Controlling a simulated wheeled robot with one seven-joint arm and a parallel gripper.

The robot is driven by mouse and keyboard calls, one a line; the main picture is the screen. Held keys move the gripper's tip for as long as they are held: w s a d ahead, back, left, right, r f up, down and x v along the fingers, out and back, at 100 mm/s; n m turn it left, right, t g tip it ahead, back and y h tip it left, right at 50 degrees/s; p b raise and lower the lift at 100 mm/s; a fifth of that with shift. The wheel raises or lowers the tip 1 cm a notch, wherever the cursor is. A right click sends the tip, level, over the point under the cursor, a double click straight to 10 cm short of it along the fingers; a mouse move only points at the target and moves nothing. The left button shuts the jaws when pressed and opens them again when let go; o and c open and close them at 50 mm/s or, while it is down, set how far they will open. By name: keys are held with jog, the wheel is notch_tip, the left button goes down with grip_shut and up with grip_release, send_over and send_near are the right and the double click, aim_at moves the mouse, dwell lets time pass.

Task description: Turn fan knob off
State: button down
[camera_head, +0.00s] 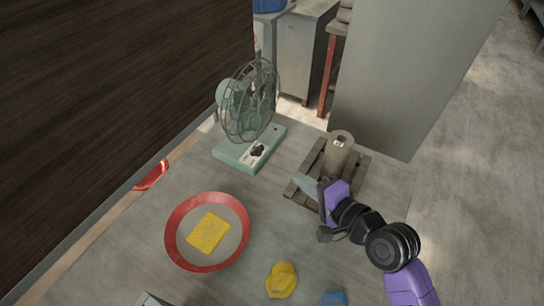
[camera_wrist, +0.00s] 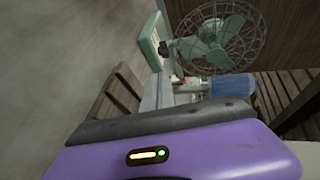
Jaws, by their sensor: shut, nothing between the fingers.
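A pale green desk fan (camera_head: 248,103) with a wire cage stands at the back of the table. Its base (camera_head: 233,153) carries a dark knob (camera_head: 258,150) on a light panel; the knob's setting is too small to read. In the wrist view the fan (camera_wrist: 215,42) lies sideways at the top, and a dark knob (camera_wrist: 163,48) shows on its base. My gripper (camera_head: 297,177) is shut and empty. It is over the left side of a wooden pallet, right of and in front of the fan base, pointing toward it and apart from the knob. Its fingers also show in the wrist view (camera_wrist: 158,88).
The slatted wooden pallet (camera_head: 358,172) holds a brown cylinder (camera_head: 338,150) close beside my gripper. A red-rimmed round tray (camera_head: 178,222) holds a yellow sponge (camera_head: 208,233). A yellow lump (camera_head: 281,280) and a blue item (camera_head: 333,298) lie at the front. The table between gripper and fan base looks clear.

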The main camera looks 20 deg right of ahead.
aim_at(264, 148)
jog(key=x, duration=0.4)
jog(key=r+p+x, duration=0.1)
jog(key=x, duration=0.8)
jog(key=shift+w+r, duration=0.15)
jog(key=shift+w, duration=0.3)
jog(key=shift+w+d+f+n+y+b, duration=0.1)
jog(key=shift+w+f+n+y+b, duration=0.25)
jog(key=shift+b, duration=0.55)
jog(key=shift+w+r+n+y+b, duration=0.15)
jog(key=shift+n+y+b, duration=0.1)
jog(key=shift+y+b, duration=0.25)
jog(key=shift+w+d+r+n+g+y+b, duration=0.15)
jog(key=shift+r+n+g+y+b, duration=0.2)
jog(key=shift+n+y, duration=0.3)
jog(key=shift+w+r+p, duration=0.1)
jog(key=shift+w+p, duration=0.1)
jog(key=shift+p, duration=0.2)
